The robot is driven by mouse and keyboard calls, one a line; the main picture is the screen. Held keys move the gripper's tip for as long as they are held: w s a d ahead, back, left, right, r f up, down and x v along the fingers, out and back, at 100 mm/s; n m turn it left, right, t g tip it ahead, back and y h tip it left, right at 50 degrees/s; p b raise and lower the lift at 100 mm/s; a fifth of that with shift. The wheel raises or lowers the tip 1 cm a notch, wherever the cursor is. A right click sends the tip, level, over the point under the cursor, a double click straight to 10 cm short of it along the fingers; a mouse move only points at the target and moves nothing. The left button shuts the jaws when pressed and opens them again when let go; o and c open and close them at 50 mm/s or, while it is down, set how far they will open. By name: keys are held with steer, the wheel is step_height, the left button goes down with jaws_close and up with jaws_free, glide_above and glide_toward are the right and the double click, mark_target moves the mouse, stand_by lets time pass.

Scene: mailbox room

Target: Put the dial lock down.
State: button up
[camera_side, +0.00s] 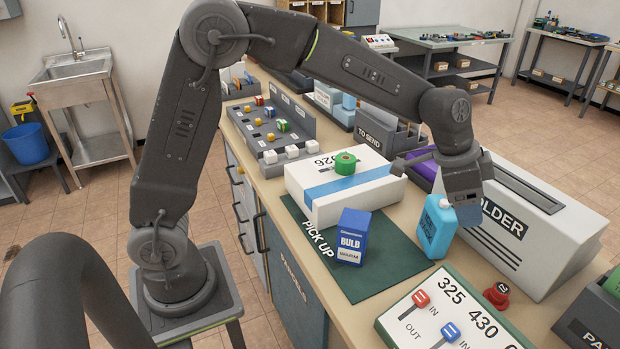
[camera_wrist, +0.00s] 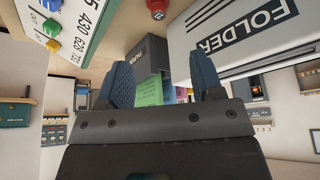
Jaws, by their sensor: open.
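A small red piece with a dark round face (camera_side: 497,293) stands on the counter between the number board and the folder machine. It may be the dial lock, but I cannot tell for sure. A red piece also shows at the top of the wrist view (camera_wrist: 157,8). My gripper (camera_side: 466,212) is beside the light blue bottle, in front of the folder machine, and apart from the red piece. In the wrist view the two blue fingers (camera_wrist: 164,82) are spread, with nothing held between them.
The folder machine (camera_side: 545,225) stands right of my gripper. The number board (camera_side: 440,318) is in front. Part of the mat is clear.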

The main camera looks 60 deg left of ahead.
steer(key=s+a+r+n+y, duration=0.1)
steer(key=s+a, duration=0.3)
steer(key=s, duration=0.5)
steer(key=s+a+r+n+t+y, duration=0.1)
steer(key=s+a+n, duration=0.3)
steer(key=s, duration=0.5)
steer(key=s+a+r+n+t+y, duration=0.1)
steer(key=s+a+r+n, duration=0.1)
steer(key=s+a, duration=0.3)
steer(key=s+n, duration=0.1)
steer(key=s, duration=0.3)
steer(key=shift+r, duration=0.35)
